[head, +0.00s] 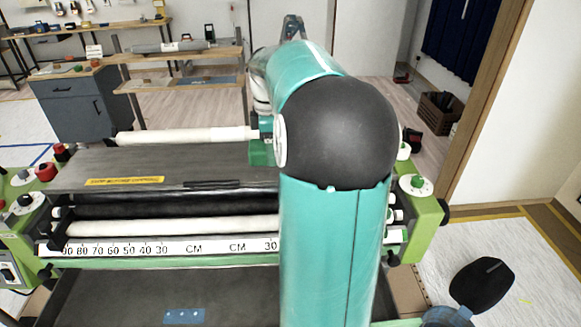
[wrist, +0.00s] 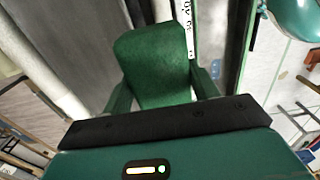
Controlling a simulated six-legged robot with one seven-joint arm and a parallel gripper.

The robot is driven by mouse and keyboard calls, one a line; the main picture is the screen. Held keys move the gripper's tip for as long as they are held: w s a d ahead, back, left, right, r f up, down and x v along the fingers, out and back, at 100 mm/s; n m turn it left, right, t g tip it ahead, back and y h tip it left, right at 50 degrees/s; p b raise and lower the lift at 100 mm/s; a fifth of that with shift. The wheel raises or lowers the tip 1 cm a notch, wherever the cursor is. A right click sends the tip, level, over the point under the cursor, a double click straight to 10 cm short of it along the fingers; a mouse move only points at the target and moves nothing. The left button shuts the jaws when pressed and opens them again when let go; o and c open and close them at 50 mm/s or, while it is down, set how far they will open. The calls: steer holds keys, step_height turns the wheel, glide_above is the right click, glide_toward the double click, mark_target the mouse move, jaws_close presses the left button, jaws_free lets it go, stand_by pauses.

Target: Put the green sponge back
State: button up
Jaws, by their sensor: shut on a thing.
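The green sponge (wrist: 155,65) is a dark green, rounded block in the wrist view. My gripper (wrist: 163,92) is shut on it, with one finger on each side. Most of the sponge sticks out beyond the fingers, above the machine. In the head view my teal arm with its black joint hides much of the middle. A green patch (head: 262,152) shows at the arm's left edge there; I cannot tell whether it is the sponge, my gripper or part of the machine.
The pasting machine (head: 110,165) has white rollers, a ruler strip (head: 160,250) and green side plates with knobs. A grey drawer cabinet (head: 75,105) and a wooden shelf (head: 190,52) stand behind it at the left. A brown crate (head: 438,110) is on the floor at the right.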

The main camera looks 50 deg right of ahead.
steer(key=shift+w+d+f, duration=0.15)
steer(key=shift+w+f, duration=0.05)
steer(key=w+d+f, duration=0.1)
steer(key=d+f, duration=0.1)
steer(key=d, duration=0.2)
steer(key=d+f, duration=0.3)
steer(key=d, duration=0.1)
steer(key=w+d+f, duration=0.1)
steer(key=d+f, duration=0.2)
steer(key=d, duration=0.1)
steer(key=shift+w+f, duration=0.1)
steer(key=shift+w, duration=0.25)
steer(key=f, duration=0.1)
steer(key=d+f, duration=0.1)
steer(key=f, duration=0.1)
steer(key=shift+w+d+f, duration=0.2)
steer(key=shift+f, duration=0.4)
steer(key=shift+f, duration=0.25)
steer(key=o, duration=1)
